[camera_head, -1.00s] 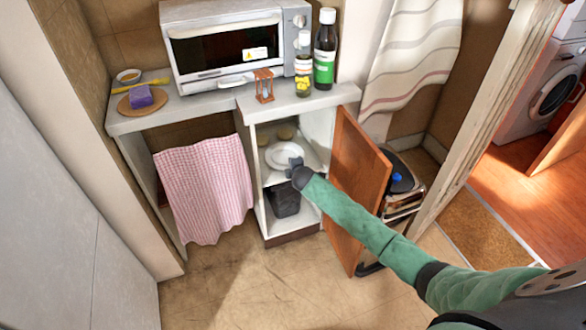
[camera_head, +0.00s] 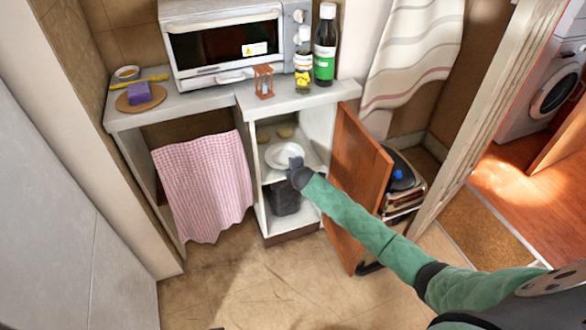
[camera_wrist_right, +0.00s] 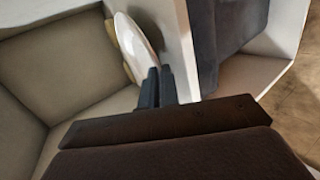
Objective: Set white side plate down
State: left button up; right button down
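The white side plate (camera_head: 284,153) lies roughly level inside the open cabinet, at the upper shelf. My right gripper (camera_head: 295,164) reaches into the cabinet from the right and is at the plate's near rim. In the right wrist view the dark fingertips (camera_wrist_right: 157,80) are close together on the rim of the plate (camera_wrist_right: 136,42), so the gripper looks shut on it. The white shelf board (camera_wrist_right: 182,55) runs close beside the plate there. I cannot tell whether the plate touches the shelf. My left gripper is not in view.
Small round beige items (camera_head: 286,131) sit behind the plate. A dark bin (camera_head: 284,199) stands in the lower compartment. The wooden cabinet door (camera_head: 356,190) is open on the right. An hourglass (camera_head: 263,81), bottles (camera_head: 325,45) and a toaster oven (camera_head: 222,45) stand on the counter (camera_head: 200,105).

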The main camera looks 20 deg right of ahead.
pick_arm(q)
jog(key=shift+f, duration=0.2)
pick_arm(e)
jog(key=shift+f, duration=0.4)
jog(key=c, duration=1.6)
grip_release()
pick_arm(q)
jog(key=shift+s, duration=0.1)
pick_arm(e)
jog(key=shift+o, duration=0.2)
jog(key=shift+s, duration=0.1)
jog(key=shift+f, duration=0.2)
jog(key=shift+s, duration=0.1)
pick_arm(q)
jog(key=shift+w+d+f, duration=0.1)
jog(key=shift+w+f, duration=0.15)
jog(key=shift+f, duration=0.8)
pick_arm(e)
jog(key=v, duration=0.8)
jog(key=shift+w+r, duration=0.25)
jog(key=shift+r, duration=0.05)
